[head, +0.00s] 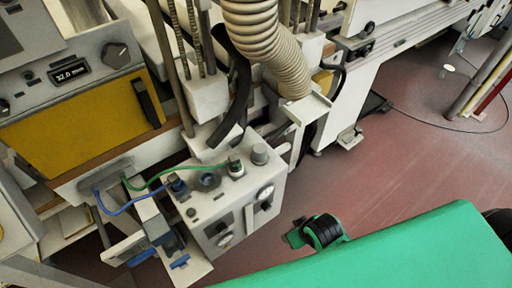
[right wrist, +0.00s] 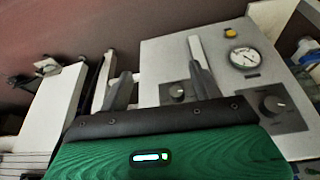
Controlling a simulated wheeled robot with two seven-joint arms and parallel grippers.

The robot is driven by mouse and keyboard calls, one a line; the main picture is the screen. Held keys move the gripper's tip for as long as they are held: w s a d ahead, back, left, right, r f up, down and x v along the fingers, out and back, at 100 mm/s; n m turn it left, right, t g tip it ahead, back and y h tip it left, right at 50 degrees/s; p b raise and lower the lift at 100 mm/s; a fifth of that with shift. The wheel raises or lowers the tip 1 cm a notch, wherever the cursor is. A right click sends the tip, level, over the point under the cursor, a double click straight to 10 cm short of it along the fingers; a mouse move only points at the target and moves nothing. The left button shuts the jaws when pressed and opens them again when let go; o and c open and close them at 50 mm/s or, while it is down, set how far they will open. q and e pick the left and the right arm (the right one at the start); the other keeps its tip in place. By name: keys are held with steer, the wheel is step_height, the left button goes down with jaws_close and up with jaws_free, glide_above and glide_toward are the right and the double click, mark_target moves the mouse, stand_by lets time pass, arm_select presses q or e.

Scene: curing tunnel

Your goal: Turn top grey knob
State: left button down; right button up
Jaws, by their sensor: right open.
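Several knobs are in view, and I cannot tell which is the top grey knob. In the head view a dark grey knob (head: 116,54) is on the upper-left panel beside a lit display. A grey round cap (head: 260,154) stands on top of the white control box (head: 205,215). In the right wrist view, a grey panel (right wrist: 160,55) carries a dark knob (right wrist: 270,104) right of the fingers. My right gripper (right wrist: 160,58) is open and empty, its two fingers apart in front of this panel. My left gripper is out of view.
A round gauge (right wrist: 244,58) and a yellow button (right wrist: 230,33) are on the wrist-view panel. Blue and green hoses (head: 150,182) run to the control box. A ribbed duct (head: 265,45) hangs behind it. Red floor (head: 410,165) is open at right.

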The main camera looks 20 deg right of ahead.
steer(key=w+a+r+n+t+y, duration=0.2)
steer(key=w+a+r, duration=0.15)
steer(key=r, duration=0.55)
steer(key=n+t+y, duration=0.3)
steer(key=n+y, duration=0.1)
steer(key=y, duration=0.3)
glide_toward(255, 149)
steer(key=p+x, duration=0.1)
steer(key=x, duration=0.6)
steer(key=d+f+p+x, duration=0.1)
steer(key=x, duration=0.2)
steer(key=shift+w+a+f+p, duration=0.15)
steer(key=shift+w+a+p, duration=0.15)
steer(key=shift+w, duration=0.25)
steer(key=shift+c, duration=0.2)
